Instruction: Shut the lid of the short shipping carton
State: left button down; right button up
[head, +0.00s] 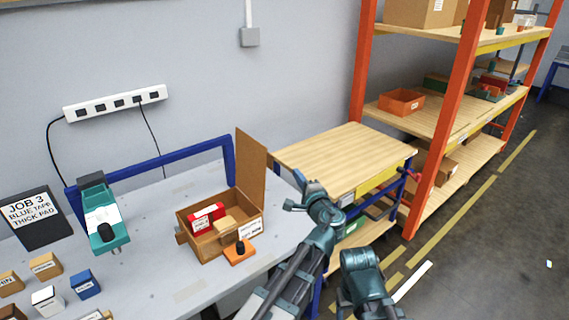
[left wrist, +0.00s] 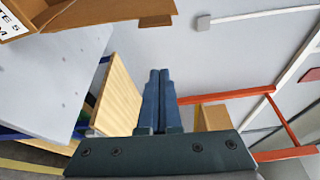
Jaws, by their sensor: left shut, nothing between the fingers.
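The short shipping carton (head: 201,243) stands on the grey workbench, with its lid (head: 252,172) raised upright at its right side. A red and white box (head: 207,217) and a small tan box (head: 228,228) are inside. My left gripper (head: 306,190) is just right of the carton and its lid, apart from them, by the bench's right edge. In the left wrist view its fingers (left wrist: 158,76) are together and empty, and part of the carton (left wrist: 90,14) shows at top left. My right gripper is not seen; only part of that arm shows.
An orange item with a black knob (head: 239,252) sits against the carton's front. A teal device (head: 103,215), a job sign (head: 33,215) and several small boxes are at left. A wooden-topped table (head: 345,155) and orange shelving (head: 455,120) stand at right.

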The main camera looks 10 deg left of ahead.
pick_arm(q)
jog(key=x, duration=1.1)
jog(key=s, duration=0.1)
jog(key=s+a, duration=0.2)
jog(key=s, duration=0.1)
jog(key=shift+r, duration=0.15)
jog(key=shift+s, duration=0.1)
